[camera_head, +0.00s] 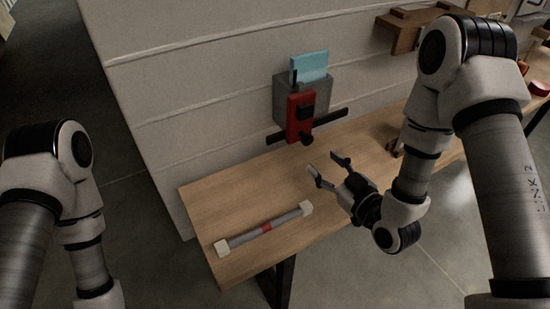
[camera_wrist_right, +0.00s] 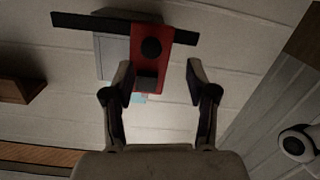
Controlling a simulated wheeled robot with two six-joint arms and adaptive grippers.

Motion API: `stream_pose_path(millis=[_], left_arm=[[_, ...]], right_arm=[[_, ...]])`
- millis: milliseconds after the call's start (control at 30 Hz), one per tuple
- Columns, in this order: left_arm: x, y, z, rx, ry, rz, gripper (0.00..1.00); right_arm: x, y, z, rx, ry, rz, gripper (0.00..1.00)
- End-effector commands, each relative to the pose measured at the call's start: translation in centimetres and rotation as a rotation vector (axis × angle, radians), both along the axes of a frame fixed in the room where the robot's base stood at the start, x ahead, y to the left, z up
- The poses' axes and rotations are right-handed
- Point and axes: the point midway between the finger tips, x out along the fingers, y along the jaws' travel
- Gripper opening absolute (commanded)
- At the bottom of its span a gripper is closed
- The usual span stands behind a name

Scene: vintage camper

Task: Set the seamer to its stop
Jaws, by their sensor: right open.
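A red upright body (camera_head: 294,118) with a black round knob (camera_head: 306,139) is mounted on a grey box (camera_head: 282,92) at the wall. I take this to be the seamer. A long black bar (camera_head: 330,121) crosses it low down. My right gripper (camera_head: 324,164) is open and empty, in front of and below it, clear of the knob. The right wrist view shows the red body (camera_wrist_right: 140,63), the knob (camera_wrist_right: 151,47) and the black bar (camera_wrist_right: 85,21) beyond the open fingers (camera_wrist_right: 159,75). My left gripper is out of view; only its arm shows.
A cyan block (camera_head: 310,66) sits on top of the grey box. On the wooden bench (camera_head: 210,200) lies a grey rod with a red band (camera_head: 266,227) and white end blocks. A small wooden shelf (camera_head: 404,34) is on the wall. The bench's middle is mostly clear.

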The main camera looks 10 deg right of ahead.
Motion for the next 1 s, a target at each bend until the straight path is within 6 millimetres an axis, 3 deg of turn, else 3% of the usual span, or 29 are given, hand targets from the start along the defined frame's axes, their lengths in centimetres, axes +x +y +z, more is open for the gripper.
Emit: stream_pose_path(millis=[33,167,367,700,967,1000], left_arm=[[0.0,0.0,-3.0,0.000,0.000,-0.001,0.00],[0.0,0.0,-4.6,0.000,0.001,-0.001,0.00],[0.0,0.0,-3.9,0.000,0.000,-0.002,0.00],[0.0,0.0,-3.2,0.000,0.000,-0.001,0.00],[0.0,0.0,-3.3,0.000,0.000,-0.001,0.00],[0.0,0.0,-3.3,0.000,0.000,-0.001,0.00]], right_arm=[[0.6,-0.3,-1.3,0.006,-0.036,-0.005,0.57],[1.4,-0.6,-0.3,0.012,-0.088,-0.014,0.57],[2.9,0.0,0.6,0.007,-0.100,-0.010,0.57],[8.4,1.9,0.4,0.009,-0.096,-0.013,0.57],[8.9,2.1,0.3,0.011,-0.096,-0.014,0.57],[8.9,2.1,0.3,0.011,-0.095,-0.014,0.54]])
